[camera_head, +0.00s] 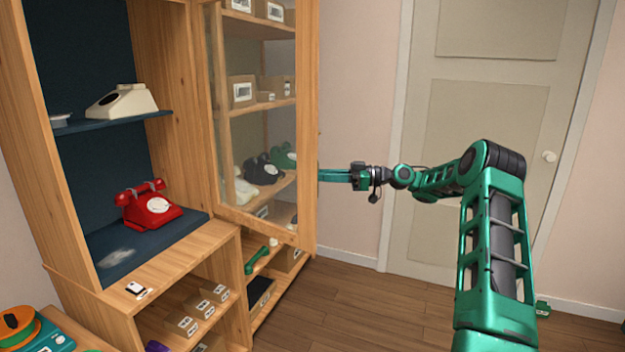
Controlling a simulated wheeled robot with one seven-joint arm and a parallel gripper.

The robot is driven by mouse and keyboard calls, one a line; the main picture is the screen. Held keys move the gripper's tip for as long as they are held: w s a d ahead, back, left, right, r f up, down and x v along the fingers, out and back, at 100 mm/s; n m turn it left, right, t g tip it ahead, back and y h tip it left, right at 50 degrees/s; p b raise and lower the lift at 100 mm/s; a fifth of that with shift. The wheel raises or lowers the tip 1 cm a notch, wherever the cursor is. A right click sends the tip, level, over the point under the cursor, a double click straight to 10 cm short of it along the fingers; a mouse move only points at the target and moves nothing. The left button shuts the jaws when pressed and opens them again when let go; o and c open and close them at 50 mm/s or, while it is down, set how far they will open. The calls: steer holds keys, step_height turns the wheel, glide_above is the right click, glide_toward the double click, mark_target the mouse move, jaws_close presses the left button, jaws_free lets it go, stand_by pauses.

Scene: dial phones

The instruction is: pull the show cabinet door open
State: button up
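The show cabinet (181,60) is a tall wooden unit on the left. Its door (307,110) has a wooden frame around a glass pane. The door stands ajar: its bottom edge slants out from the cabinet front toward me, with the right edge swung out. My gripper (322,175) is at the door's right edge, its green fingers reaching in from the right and seeming to meet the frame. No handle shows, and the fingertips are partly hidden at the edge. I cannot tell whether they are shut on something.
A red dial phone (150,204) and a cream phone (122,101) stand on the open blue shelves at left. Boxes and dark and green phones show through the glass. A green handset (256,260) lies below the door. A white room door (480,140) is behind my arm.

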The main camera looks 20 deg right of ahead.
steer(key=v, duration=0.9)
steer(key=shift+d, duration=0.2)
steer(key=shift+f, duration=0.1)
steer(key=a+f+m+g+h, duration=0.2)
steer(key=a+f+m+h, duration=0.25)
steer(key=h, duration=0.25)
steer(key=s+d+r+m+g+h, duration=0.1)
steer(key=s+d+r+m+h, duration=0.2)
steer(key=s, duration=0.6)
steer(key=s+d+r+m+g+h, duration=0.1)
steer(key=s+d+m+h, duration=0.25)
steer(key=s+h, duration=0.35)
steer(key=s+a+f+m+g, duration=0.1)
steer(key=s+a+f+m, duration=0.1)
steer(key=s, duration=0.8)
steer(key=s+a+f+m+g+y, duration=0.1)
steer(key=s+a+f+m+g, duration=0.1)
steer(key=s, duration=0.9)
steer(key=s+a+f+m+g, duration=0.1)
steer(key=s+a+f+m, duration=0.2)
steer(key=s+a+f, duration=0.3)
steer(key=s+a, duration=0.1)
steer(key=s, duration=0.4)
steer(key=shift+s+m+g, duration=0.2)
steer(key=shift+m+g, duration=0.1)
steer(key=shift+m, duration=0.1)
